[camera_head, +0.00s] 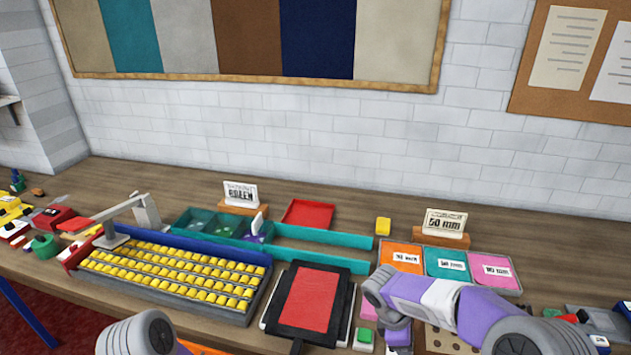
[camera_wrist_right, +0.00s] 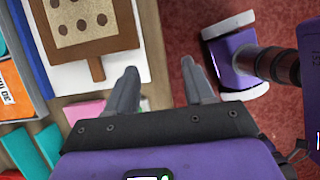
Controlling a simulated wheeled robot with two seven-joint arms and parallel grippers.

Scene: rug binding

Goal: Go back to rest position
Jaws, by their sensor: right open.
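My right arm comes in from the right in the head view, bent across the table's front right. My right gripper (camera_wrist_right: 158,78) is open in the wrist view, and nothing shows between its fingers. It is near the table's front edge, beside a brown paddle-shaped board with holes (camera_wrist_right: 107,37). In the head view the right gripper is mostly hidden by its own wrist. My left gripper is out of sight.
A tray of yellow blocks (camera_head: 168,275) and a black board with a red pad (camera_head: 309,299) lie on the table (camera_head: 345,203). Orange, teal and pink bins (camera_head: 446,267) stand near my right arm. Red floor (camera_wrist_right: 183,22) shows beyond the table edge.

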